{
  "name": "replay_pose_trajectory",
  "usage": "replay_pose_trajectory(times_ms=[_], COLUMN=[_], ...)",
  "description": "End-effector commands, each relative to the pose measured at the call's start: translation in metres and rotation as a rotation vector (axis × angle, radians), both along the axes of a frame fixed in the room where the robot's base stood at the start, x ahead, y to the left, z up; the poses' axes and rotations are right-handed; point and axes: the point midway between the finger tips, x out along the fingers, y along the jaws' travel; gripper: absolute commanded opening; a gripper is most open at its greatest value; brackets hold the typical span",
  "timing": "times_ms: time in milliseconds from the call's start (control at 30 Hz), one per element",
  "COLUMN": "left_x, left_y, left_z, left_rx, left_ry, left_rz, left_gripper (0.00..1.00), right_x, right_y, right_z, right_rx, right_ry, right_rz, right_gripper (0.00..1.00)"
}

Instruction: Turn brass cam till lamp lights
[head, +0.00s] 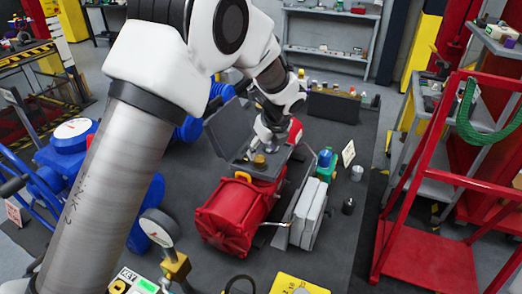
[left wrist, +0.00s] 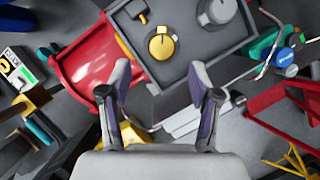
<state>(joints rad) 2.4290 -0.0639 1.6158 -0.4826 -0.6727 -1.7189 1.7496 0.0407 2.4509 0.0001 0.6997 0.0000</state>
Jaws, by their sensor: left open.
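The brass cam (head: 260,161) is a small yellow knob in the open grey box on top of the red actuator (head: 232,212). In the left wrist view the brass cam (left wrist: 161,46) shows a pointer mark on its top and sits beside a grey knob (left wrist: 216,11). My left gripper (head: 268,146) hangs just above the box, near the cam. In the left wrist view my left gripper (left wrist: 160,70) is open and empty, its fingers spread apart, with the cam just beyond them. I cannot make out which item is the lamp. My right gripper is not in view.
The raised grey lid (head: 228,128) stands at the box's left. Grey panels (head: 307,213) and a green-and-blue fitting (head: 325,164) stand at its right. A pressure gauge (head: 160,228) is in front at left. A red cart (head: 425,255) stands further right.

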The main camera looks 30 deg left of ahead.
Motion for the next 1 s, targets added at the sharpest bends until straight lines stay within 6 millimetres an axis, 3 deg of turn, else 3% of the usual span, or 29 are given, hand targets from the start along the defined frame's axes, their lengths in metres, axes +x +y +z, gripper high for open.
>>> replay_pose_trajectory(times_ms=[200, 500, 533, 700, 1000], left_x=[0.008, 0.01, 0.01, 0.009, 0.009], left_y=[0.013, 0.016, 0.016, 0.016, 0.016], left_z=[-0.035, -0.044, -0.043, -0.043, -0.045], left_rx=[-0.002, -0.001, -0.001, 0.0, -0.001], left_ry=[0.003, 0.001, 0.001, 0.001, 0.002], left_rz=[0.001, 0.0, 0.0, 0.0, 0.004], left_gripper=[0.62, 0.62, 0.59, 0.03, 0.03], right_x=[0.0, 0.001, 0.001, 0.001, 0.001], right_y=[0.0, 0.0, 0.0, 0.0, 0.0], right_z=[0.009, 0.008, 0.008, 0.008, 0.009], right_rx=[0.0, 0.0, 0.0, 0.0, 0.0], right_ry=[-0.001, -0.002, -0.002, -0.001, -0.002], right_rz=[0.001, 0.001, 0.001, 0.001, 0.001], right_gripper=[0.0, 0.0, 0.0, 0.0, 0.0])
